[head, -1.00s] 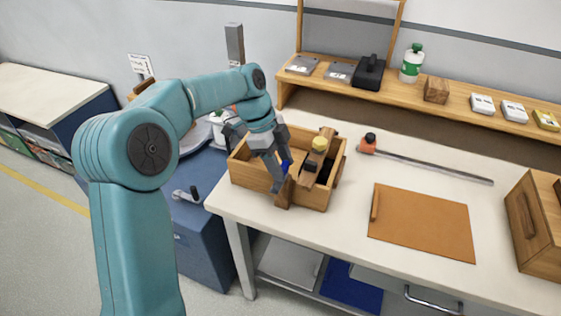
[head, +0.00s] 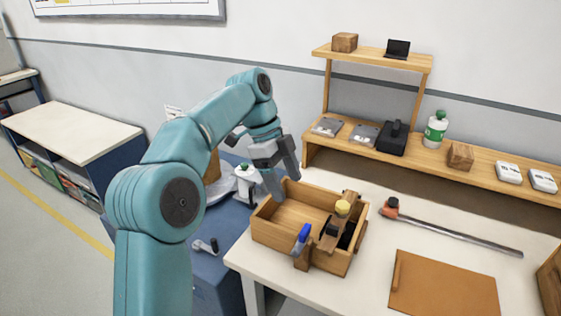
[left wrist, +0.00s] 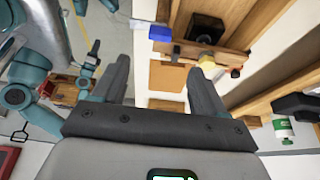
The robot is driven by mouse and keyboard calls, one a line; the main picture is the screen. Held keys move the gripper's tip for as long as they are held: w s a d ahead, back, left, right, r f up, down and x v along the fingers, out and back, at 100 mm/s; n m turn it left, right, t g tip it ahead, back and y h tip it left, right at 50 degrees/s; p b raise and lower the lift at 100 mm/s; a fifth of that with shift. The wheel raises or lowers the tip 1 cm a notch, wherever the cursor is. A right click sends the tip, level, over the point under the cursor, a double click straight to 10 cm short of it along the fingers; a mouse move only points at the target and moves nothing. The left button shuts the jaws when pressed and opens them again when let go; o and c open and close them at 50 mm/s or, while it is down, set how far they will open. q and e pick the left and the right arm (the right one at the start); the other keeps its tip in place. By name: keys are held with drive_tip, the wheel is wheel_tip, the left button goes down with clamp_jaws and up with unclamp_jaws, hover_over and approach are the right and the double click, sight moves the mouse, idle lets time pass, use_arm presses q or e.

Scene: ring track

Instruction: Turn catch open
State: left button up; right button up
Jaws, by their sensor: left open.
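An open wooden box (head: 283,238) stands at the left end of the white workbench. A blue-tipped piece (head: 302,236) stands by a small brown wooden block (head: 302,258) at its front wall; the blue part also shows in the left wrist view (left wrist: 160,33). I cannot tell for certain which part is the catch. A yellow-topped part (head: 342,208) sits on a wooden piece at the box's right side. My left gripper (head: 286,187) is open and empty, above the box's back left corner and apart from the blue piece. My right gripper is not in view.
A rod with an orange and black end (head: 450,228) and a brown board (head: 440,283) lie right of the box. The shelf behind holds a black case (head: 392,138) and a green-white bottle (head: 436,130). A blue cabinet (head: 222,255) stands left of the bench.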

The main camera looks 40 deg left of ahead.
use_arm(q)
drive_tip(key=v, duration=0.3)
drive_tip(key=shift+r+p, duration=0.1)
drive_tip(key=shift+p, duration=0.3)
drive_tip(key=shift+s, duration=0.1)
